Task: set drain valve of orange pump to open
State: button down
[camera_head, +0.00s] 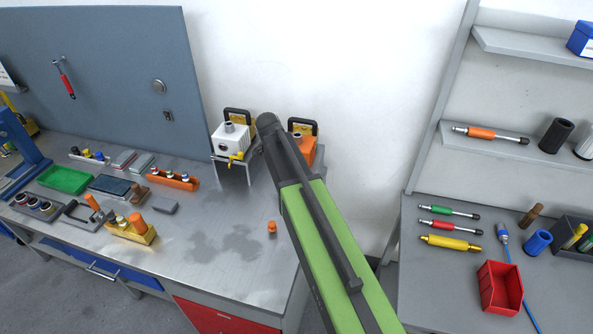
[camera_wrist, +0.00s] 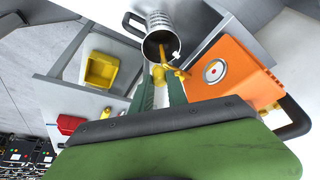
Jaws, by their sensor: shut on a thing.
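The orange pump (camera_head: 307,149) stands at the back right of the left bench, partly hidden by my green arm in the head view. In the wrist view its orange body (camera_wrist: 245,68) is at the right, with a round white and red disc on its face. The yellow drain valve (camera_wrist: 176,72) sits at the pump's left side there. My gripper (camera_wrist: 163,78) reaches up to the valve with its green fingers around the yellow part, shut on it. The fingertips are small, and the handle's exact angle is hard to tell. The head view hides my gripper behind the arm.
A white pump (camera_head: 230,139) with a yellow valve stands left of the orange one. A grey ribbed cylinder (camera_wrist: 163,30) is close beside the valve. A small orange part (camera_head: 272,228) lies on the bench (camera_head: 225,270). The bench front is mostly clear.

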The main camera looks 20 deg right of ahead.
jog(key=c, duration=1.3)
grip_release()
jog(key=p+v, duration=1.6)
jog(key=v, duration=0.1)
jog(key=shift+r, duration=0.2)
